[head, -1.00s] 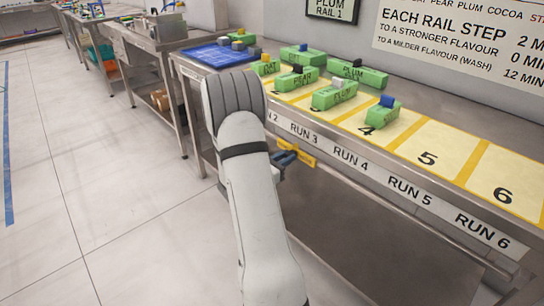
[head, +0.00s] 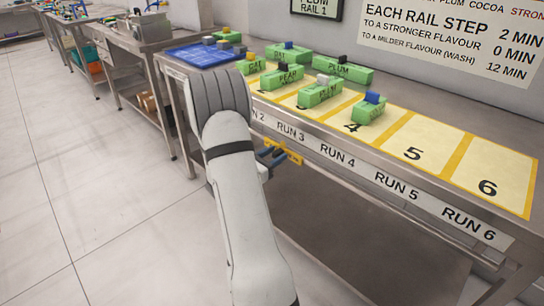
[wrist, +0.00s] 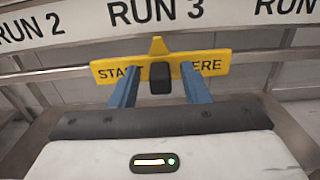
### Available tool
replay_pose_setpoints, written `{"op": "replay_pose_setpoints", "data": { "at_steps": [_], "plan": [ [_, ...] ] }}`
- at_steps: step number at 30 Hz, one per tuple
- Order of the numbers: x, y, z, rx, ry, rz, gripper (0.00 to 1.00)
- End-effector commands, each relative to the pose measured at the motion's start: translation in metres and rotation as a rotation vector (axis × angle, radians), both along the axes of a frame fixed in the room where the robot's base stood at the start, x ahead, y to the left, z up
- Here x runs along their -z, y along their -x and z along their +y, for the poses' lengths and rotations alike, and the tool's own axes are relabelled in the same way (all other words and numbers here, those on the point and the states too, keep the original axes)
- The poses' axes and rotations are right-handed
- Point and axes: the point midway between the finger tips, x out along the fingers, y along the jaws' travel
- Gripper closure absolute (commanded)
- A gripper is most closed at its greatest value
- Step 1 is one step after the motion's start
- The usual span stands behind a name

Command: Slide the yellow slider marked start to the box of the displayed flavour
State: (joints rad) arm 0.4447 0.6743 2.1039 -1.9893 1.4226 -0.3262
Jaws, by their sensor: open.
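The yellow slider marked START HERE (wrist: 218,66) hangs on the bench front below the RUN 3 label in the wrist view, with a pointed tab on top. My gripper (wrist: 160,82) is open, its two blue fingers reaching to the slider plate on either side of a black knob (wrist: 160,77). I cannot tell whether they touch it. In the head view the slider (head: 293,153) is partly hidden by my gripper (head: 271,160). The wall display (head: 315,7) reads PLUM, RAIL 1, its top cut off. Green boxes include OAT (head: 250,66), PEAR (head: 281,78) and PLUM (head: 343,70).
More green boxes with coloured knobs stand on the numbered yellow bench lanes (head: 413,152). A blue tray (head: 205,56) lies at the bench's left end. RUN labels line the front edge. The wall sign (head: 448,35) lists rail step times. Open floor lies left.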

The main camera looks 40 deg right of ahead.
Motion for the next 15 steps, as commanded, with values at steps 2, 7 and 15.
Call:
{"op": "replay_pose_setpoints", "data": {
  "at_steps": [2, 7, 15],
  "plan": [
    [0.000, -0.001, 0.009, -0.004, -0.001, 0.001, 0.58],
    [-0.001, -0.001, 0.039, -0.004, 0.000, 0.000, 0.58],
    [-0.001, 0.000, 0.070, 0.001, 0.002, -0.003, 0.58]
  ]
}}
